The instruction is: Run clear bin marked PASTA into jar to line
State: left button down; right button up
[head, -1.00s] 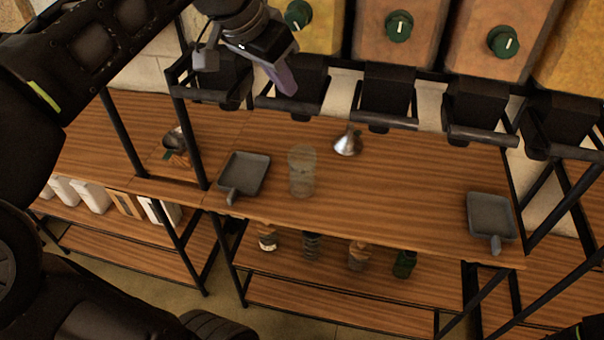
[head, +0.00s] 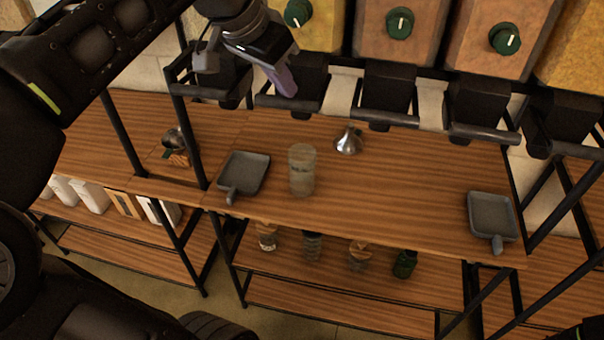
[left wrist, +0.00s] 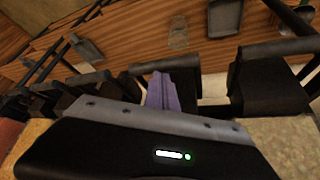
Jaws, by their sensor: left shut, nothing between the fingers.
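A clear glass jar (head: 302,172) stands upright on the wooden counter, below the spouts; it also shows in the left wrist view (left wrist: 179,38). It looks cloudy and pale, as if holding something, but its line cannot be made out. Large bins (head: 400,35) with green knobs stand above, each over a black spout; no PASTA label is readable. My left gripper (head: 288,84), with purple fingers, is shut and empty in front of a black spout left of centre. Its fingers also show in the left wrist view (left wrist: 162,92). My right gripper is not in view.
A metal funnel (head: 348,141) stands right of the jar. A grey scoop tray (head: 244,173) lies left of it and another (head: 491,216) at the far right. Several small jars stand on the shelf below. The counter between the funnel and right tray is clear.

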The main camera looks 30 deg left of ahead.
pick_arm(q)
jog(key=shift+f+b, duration=0.35)
jog(key=shift+f, duration=0.05)
dwell(0.4)
jog(key=shift+f+b, duration=0.4)
jog(key=shift+f, duration=0.15)
jog(key=shift+f+b, duration=0.3)
jog(key=shift+b, duration=0.05)
